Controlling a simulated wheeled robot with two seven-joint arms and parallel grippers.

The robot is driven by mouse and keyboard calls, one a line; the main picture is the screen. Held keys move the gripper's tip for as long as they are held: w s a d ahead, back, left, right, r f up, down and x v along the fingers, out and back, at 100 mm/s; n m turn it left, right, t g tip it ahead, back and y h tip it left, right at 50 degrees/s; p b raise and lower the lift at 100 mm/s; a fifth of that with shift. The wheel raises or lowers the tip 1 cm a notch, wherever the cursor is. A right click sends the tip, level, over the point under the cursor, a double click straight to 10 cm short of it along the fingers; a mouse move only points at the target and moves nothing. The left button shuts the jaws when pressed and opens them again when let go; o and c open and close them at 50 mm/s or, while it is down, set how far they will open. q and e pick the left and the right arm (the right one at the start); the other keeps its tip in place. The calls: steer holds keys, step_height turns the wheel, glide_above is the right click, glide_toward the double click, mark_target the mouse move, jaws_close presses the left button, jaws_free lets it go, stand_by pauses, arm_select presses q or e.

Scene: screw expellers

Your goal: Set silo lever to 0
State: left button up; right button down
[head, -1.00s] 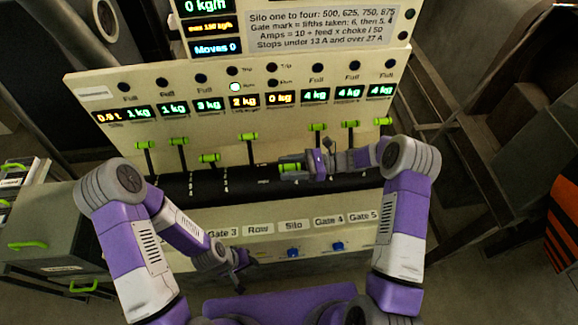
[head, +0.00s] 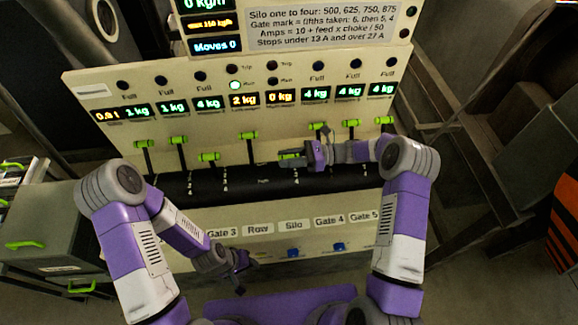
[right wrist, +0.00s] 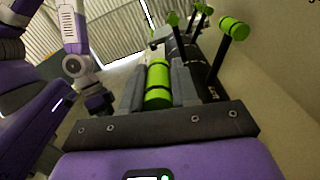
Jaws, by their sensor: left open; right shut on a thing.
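The silo lever's green handle (head: 289,157) is above the "Silo" label (head: 293,226) on the sloped cream panel. My right gripper (head: 294,159) is shut on this handle. In the right wrist view the green handle (right wrist: 158,84) lies between the two grey fingers. The lever's stem and the scale mark it stands at are hidden by the gripper. My left gripper (head: 239,274) is open and empty, low in front of the panel's lower edge.
Other green-handled levers stand on both sides, among them a tall one (head: 248,136) to the left and one (head: 318,127) close behind the right gripper. Lit displays (head: 277,97) run above. Blue buttons (head: 293,253) sit below the labels.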

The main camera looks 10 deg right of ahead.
steer(key=w+m+b, duration=0.2)
steer(key=w+b, duration=0.2)
steer(key=w, duration=0.2)
steer(key=shift+w+f+m+b, duration=0.15)
steer(key=shift+w+m+b, duration=0.15)
steer(key=shift+m, duration=0.1)
steer(key=c, duration=1.2)
jaws_free()
steer(key=o, duration=0.3)
steer(key=shift+d, duration=0.1)
steer(key=d+b, duration=0.1)
steer(key=d, duration=0.6)
steer(key=shift+d, duration=0.2)
